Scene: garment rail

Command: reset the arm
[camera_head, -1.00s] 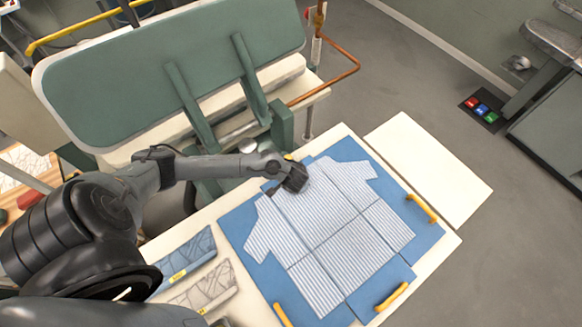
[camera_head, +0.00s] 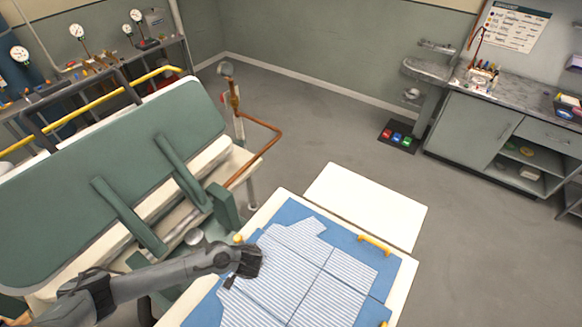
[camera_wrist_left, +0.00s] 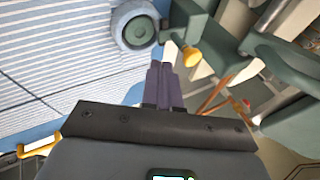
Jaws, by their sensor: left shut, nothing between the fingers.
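My left arm comes in from the lower left in the head view. The striped shirt (camera_wrist_left: 60,55) fills the left of that view, beside the fingers. I cannot tell how high the gripper is above the board. My right gripper is not in view.
A green press (camera_head: 120,165) with a copper pipe stands left of the table. Yellow handles (camera_head: 375,245) sit on the board's edges. A bare white panel (camera_head: 365,205) adjoins the table at the back. A grey sink cabinet (camera_head: 475,135) stands far right; open floor lies between.

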